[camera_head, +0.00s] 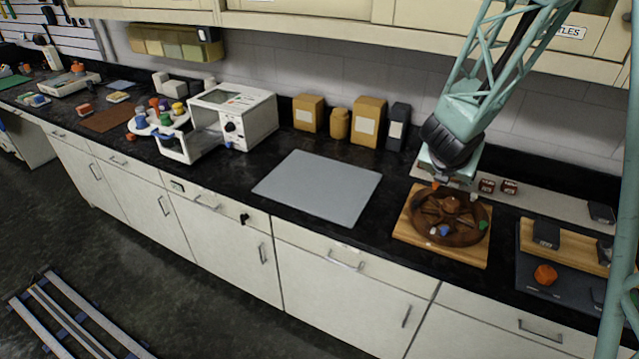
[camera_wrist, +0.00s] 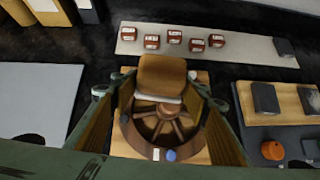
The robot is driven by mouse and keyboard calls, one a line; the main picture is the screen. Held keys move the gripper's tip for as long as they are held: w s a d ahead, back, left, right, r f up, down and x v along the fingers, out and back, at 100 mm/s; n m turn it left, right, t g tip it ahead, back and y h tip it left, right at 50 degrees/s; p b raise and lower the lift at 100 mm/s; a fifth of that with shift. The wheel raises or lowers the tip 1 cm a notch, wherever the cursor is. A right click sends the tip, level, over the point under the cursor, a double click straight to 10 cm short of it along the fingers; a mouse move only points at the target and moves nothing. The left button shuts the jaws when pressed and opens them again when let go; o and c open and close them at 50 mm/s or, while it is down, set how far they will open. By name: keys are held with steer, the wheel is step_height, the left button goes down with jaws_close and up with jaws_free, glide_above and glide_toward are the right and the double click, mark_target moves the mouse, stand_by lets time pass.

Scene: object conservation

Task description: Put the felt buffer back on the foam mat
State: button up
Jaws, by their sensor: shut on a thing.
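My gripper (camera_wrist: 160,86) is shut on a brown block with a pale underside, apparently the felt buffer (camera_wrist: 162,72). In the head view my gripper (camera_head: 447,180) hangs over the back part of a round, spoked brown wooden piece (camera_head: 464,239). The held block is mostly hidden there. A flat, bare light grey mat (camera_head: 318,186) lies left of the wooden piece; it also shows at the left of the wrist view (camera_wrist: 35,98). A dark grey mat (camera_head: 570,290) lies at the right. I cannot tell for certain which is the foam mat.
The round piece sits on a wooden board (camera_head: 412,238) with small coloured bits on it. Dark blocks and an orange lump (camera_head: 545,274) are at right. A white oven (camera_head: 240,110) stands left, its door open.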

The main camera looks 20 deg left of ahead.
steer(key=s+a+f, duration=0.3)
steer(key=s+a, duration=0.1)
steer(key=a, duration=0.7)
steer(key=s+a+f, duration=0.3)
steer(key=s+a, duration=0.2)
steer(key=a, duration=0.7)
steer(key=s+a+f+n+b, duration=0.1)
steer(key=s+a+f, duration=0.2)
steer(key=a, duration=0.8)
steer(key=shift+s+a+f+y, duration=0.15)
steer(key=shift+s+a+y, duration=0.25)
steer(key=shift+s, duration=0.6)
glide_toward(317, 185)
steer(key=w, duration=0.3)
steer(key=shift+w+d+f+p, duration=0.15)
steer(key=shift+d+p, duration=0.1)
steer(key=shift+p, duration=0.15)
steer(key=shift+f+b, duration=0.35)
steer(key=shift+f, duration=1.35)
